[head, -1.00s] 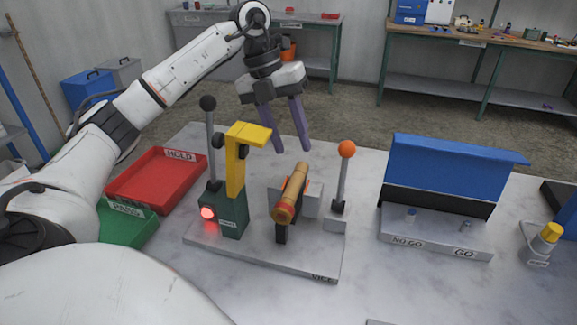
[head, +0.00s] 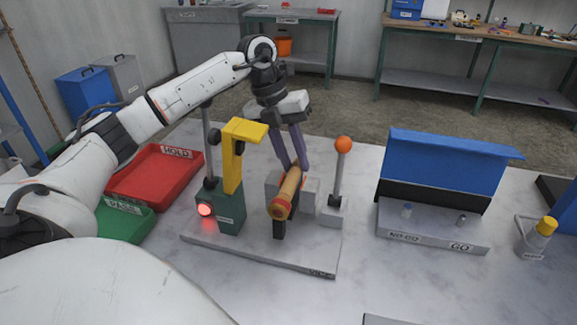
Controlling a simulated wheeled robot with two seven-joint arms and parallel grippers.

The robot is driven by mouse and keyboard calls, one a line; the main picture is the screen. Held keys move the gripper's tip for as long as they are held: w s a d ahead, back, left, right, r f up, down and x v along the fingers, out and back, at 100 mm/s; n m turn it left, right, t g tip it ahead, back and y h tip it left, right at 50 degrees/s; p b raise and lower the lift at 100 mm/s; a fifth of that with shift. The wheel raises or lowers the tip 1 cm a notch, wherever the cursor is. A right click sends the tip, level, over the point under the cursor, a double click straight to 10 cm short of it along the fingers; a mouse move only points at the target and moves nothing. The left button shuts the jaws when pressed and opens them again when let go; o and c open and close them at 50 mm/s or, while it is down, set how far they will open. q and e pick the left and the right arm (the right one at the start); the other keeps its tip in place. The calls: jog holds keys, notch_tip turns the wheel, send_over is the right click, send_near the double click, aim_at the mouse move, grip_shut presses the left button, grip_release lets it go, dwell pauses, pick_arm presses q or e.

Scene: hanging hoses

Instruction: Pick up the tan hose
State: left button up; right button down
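The tan hose (head: 287,191) is a short tan tube with an orange-brown near end. It lies tilted in the grey vice (head: 310,194), its near end toward me. My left gripper (head: 296,168) is over the hose's far end, its two purple fingers pointing down. The fingers are apart, with the tips beside or just behind that end; I cannot tell whether they touch it. The fingertips are partly hidden by the hose and vice. My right gripper is not in view.
A yellow-topped post (head: 233,160) on a green box with a lit red lamp (head: 205,209) stands left of the hose. An orange-knobbed lever (head: 343,145) stands right. A red tray (head: 150,178) and green tray (head: 122,222) lie left; a blue-backed gauge block (head: 450,165) is right.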

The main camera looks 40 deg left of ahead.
pick_arm(q)
grip_shut()
